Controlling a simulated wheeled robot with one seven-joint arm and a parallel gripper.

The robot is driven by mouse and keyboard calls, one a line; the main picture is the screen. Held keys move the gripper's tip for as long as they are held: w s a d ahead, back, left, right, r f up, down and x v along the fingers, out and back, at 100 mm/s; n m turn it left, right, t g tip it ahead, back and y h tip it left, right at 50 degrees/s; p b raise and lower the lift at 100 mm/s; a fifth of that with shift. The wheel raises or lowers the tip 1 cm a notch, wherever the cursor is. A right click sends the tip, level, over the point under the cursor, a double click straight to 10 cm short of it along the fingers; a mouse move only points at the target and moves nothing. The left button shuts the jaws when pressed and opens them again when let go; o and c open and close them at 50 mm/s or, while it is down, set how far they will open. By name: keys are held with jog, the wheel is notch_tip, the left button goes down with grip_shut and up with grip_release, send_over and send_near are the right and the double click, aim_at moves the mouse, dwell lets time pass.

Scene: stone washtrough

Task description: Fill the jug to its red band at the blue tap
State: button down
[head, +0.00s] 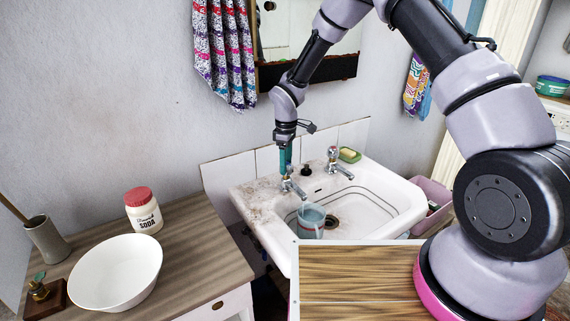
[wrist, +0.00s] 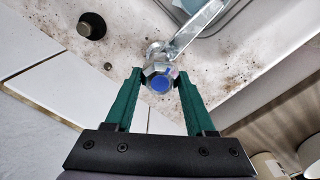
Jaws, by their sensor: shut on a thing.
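The blue tap (head: 291,187) is the left one on the sink's back ledge. Its blue-marked head (wrist: 160,84) sits between my green fingers in the wrist view. My gripper (head: 286,166) points down from above and is shut on the tap's head; it also shows in the wrist view (wrist: 159,78). The clear jug (head: 311,223) stands in the basin below the tap's spout and holds bluish water. A reddish mark shows low on the jug, but I cannot tell the water level against the band. No running stream can be made out.
The white sink (head: 395,205) has a second tap (head: 340,163), a black stub (head: 306,170) and a green soap dish (head: 349,155). On the left, a wooden counter (head: 205,250) bears a white bowl (head: 115,272), a soda jar (head: 143,212) and a grey pot (head: 46,240).

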jog(key=m, duration=0.3)
jog(key=shift+c, duration=1.2)
grip_release()
jog(key=shift+r, duration=0.15)
notch_tip(320, 180, up, 11)
jog(key=shift+s+a, duration=0.1)
